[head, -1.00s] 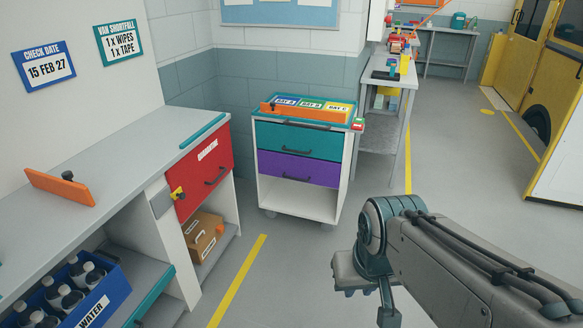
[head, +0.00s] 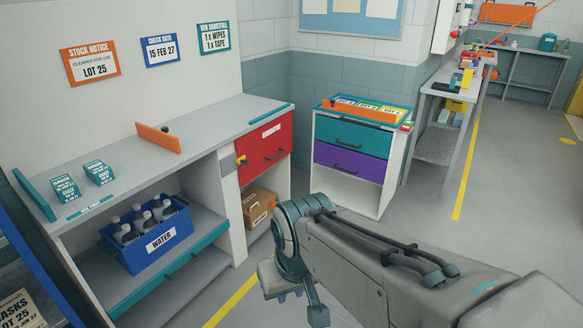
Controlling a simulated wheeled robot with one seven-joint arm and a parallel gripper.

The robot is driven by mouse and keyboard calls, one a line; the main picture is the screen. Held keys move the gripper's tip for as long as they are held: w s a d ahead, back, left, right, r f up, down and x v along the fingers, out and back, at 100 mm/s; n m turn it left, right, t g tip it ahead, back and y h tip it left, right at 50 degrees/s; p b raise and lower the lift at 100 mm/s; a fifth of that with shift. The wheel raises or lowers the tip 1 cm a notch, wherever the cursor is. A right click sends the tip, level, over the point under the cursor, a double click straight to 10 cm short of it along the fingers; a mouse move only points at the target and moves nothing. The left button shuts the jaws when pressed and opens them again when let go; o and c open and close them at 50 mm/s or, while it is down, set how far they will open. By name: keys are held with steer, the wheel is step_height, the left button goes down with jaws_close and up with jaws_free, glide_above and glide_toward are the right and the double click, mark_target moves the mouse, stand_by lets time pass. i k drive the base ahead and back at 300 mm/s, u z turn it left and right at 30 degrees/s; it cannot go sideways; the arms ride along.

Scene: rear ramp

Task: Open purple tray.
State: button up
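The purple tray (head: 346,163) is a shut drawer with a dark bar handle (head: 348,171). It sits under a teal drawer (head: 349,138) in a white wheeled cart (head: 397,163) near the wall. My gripper (head: 292,290) is at the end of my grey arm, low in front of the cart and well apart from the tray. It points down, with nothing visible in it.
A long grey counter (head: 215,120) stands left of the cart, with a red drawer (head: 264,155), a cardboard box (head: 258,207) and a blue water crate (head: 150,250). A grey bench (head: 436,148) stands to the right. Floor beyond the yellow line (head: 465,172) is open.

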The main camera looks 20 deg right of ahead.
mark_target(372, 169)
steer(key=z, duration=0.55)
steer(key=i, duration=0.55)
steer(key=z, duration=1.2)
steer(key=i, duration=1.4)
steer(key=u, duration=0.25)
steer(key=i, duration=1)
steer(key=u, duration=1.5)
steer(key=i, duration=0.4)
steer(key=u, duration=0.35)
